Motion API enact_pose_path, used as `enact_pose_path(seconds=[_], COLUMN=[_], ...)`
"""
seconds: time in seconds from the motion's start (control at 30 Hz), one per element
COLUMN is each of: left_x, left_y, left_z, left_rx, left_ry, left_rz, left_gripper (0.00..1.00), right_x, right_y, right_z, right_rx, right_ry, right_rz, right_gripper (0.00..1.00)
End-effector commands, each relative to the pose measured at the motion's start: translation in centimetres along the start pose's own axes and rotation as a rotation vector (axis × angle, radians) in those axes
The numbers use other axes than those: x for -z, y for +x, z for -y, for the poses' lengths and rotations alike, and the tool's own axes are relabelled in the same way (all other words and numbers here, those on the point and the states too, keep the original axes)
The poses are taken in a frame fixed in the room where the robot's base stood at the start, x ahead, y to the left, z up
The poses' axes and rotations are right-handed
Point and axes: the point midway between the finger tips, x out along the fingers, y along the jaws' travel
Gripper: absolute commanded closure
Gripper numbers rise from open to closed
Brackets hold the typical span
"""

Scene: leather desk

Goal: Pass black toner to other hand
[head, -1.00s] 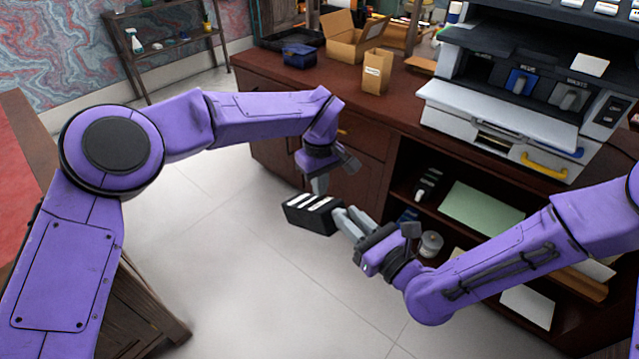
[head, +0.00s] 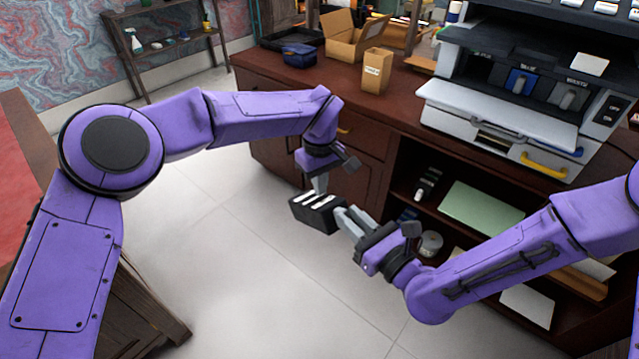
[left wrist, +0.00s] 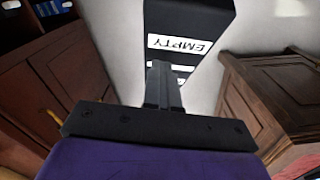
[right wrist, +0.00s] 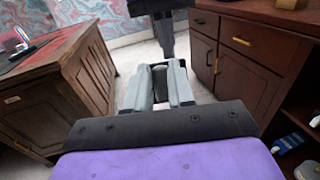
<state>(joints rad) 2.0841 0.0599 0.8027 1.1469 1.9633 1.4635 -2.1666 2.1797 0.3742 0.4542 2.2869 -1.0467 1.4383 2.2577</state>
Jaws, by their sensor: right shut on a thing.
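The black toner (head: 318,214) is a block with white label strips, held in mid-air over the floor. My right gripper (head: 350,222) is shut on its near right end. In the right wrist view, a dark part of it shows between the spread fingers (right wrist: 160,82). My left gripper (head: 320,188) points down at the toner's upper side. In the left wrist view, its fingers (left wrist: 165,72) are close together in front of the toner (left wrist: 195,18), whose label reads EMPTY. They look shut without the toner between them. Whether they touch it, I cannot tell.
The brown desk (head: 258,75) carries an open cardboard box (head: 352,40), a small carton (head: 376,72) and a blue container (head: 299,55). A large printer (head: 500,105) stands to the right above open shelves. Clear floor (head: 230,270) lies below the grippers.

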Motion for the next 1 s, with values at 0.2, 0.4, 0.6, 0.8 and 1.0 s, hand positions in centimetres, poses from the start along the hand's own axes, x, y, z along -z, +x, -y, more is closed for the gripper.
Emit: enact_pose_path(seconds=[0.2,0.4,0.6,0.8,1.0], left_x=[0.0,0.0,0.0,0.0,0.1], left_y=[0.0,0.0,0.0,-0.1,-2.7], left_z=[0.0,0.0,0.0,0.0,-0.1], left_rx=[0.000,0.000,0.000,0.000,-0.003], left_ry=[0.000,0.000,0.000,0.000,-0.002], left_rz=[0.000,0.000,0.000,0.000,-0.001], left_gripper=[1.00,0.54,0.00,0.00,0.00], right_x=[-0.1,-0.1,-0.1,-0.1,-0.1], right_y=[0.0,0.0,0.0,0.0,0.0], right_z=[0.0,0.0,0.0,0.0,0.0], right_rx=[0.000,0.000,0.000,0.000,0.000], right_ry=[0.000,0.000,0.000,0.000,0.000], right_rz=[0.002,0.002,0.002,0.002,0.002], right_gripper=[1.00,1.00,1.00,1.00,1.00])
